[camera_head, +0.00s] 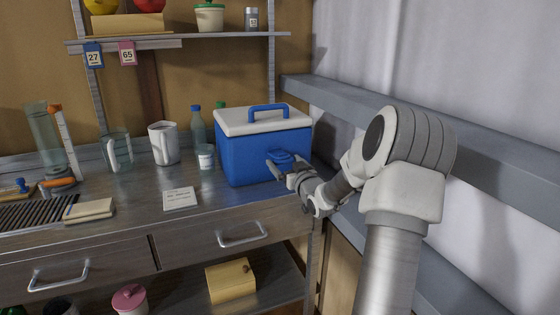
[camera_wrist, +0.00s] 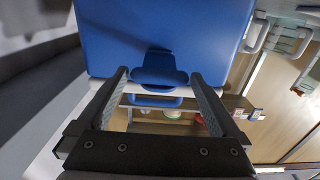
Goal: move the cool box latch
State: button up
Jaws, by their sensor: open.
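The cool box (camera_head: 255,158) is a blue box with a white lid (camera_head: 262,119) and a blue carry handle (camera_head: 268,108), standing at the right end of the metal bench. My gripper (camera_head: 284,173) is at that face, just below and in front of the latch. In the wrist view the latch (camera_wrist: 158,70) lies between the two fingertips of my gripper (camera_wrist: 160,76). The fingers are apart, and I cannot tell whether either touches the latch. The lid looks closed.
A white mug (camera_head: 163,144), a small lidded jar (camera_head: 206,157) and a bottle (camera_head: 197,125) stand left of the box. A white card (camera_head: 180,199) lies on the bench in front. A grey wall ledge (camera_head: 420,130) runs close behind my arm on the right.

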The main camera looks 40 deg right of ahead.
aim_at(280, 154)
jog(key=shift+b+x, duration=0.3)
jog(key=shift+x, duration=1.9)
grip_shut()
